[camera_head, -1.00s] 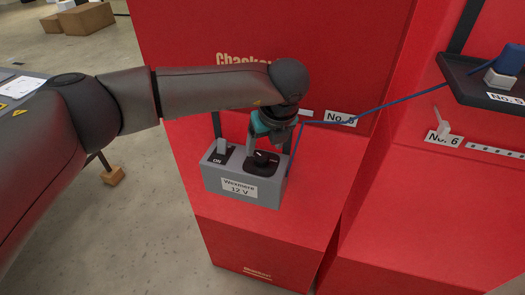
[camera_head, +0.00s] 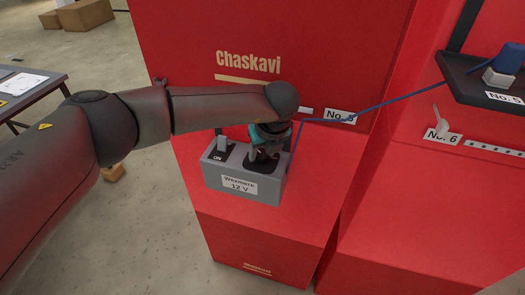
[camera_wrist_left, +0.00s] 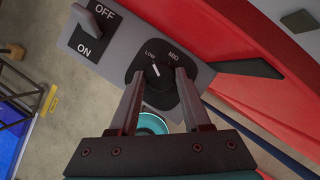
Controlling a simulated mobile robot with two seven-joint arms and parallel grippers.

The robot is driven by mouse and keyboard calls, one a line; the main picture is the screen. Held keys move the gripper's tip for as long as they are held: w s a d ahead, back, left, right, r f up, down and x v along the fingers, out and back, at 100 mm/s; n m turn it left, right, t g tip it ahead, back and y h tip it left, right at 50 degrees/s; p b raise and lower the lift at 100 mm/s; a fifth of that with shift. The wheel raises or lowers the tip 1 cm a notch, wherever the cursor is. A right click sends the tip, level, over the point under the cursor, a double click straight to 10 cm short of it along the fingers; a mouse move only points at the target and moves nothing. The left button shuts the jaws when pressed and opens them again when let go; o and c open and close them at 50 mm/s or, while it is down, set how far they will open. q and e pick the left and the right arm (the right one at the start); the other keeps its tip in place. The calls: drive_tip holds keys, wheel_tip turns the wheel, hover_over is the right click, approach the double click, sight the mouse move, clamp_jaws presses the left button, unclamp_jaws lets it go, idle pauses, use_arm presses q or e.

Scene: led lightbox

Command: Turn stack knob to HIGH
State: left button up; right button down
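The grey control box (camera_head: 218,177), labelled "Wexmere 12 V", stands on a red plinth. The black knob (camera_wrist_left: 158,76) sits on its dark oval plate; its white pointer mark points toward LOW. MID is readable to the right of LOW; no HIGH label is visible. My left gripper (camera_wrist_left: 160,74) is open, with its fingertips on either side of the knob and apparently small gaps; contact cannot be told. In the head view the left gripper (camera_head: 262,160) comes down over the knob and mostly hides it. My right gripper is not in view.
A toggle switch (camera_wrist_left: 92,22) marked OFF/ON is beside the knob; it also shows in the head view (camera_head: 221,144). A blue cable (camera_head: 390,102) runs from behind the box to a black shelf (camera_head: 465,75) at the right. A red panel rises behind.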

use_arm(q)
clamp_jaws()
idle(0.3)
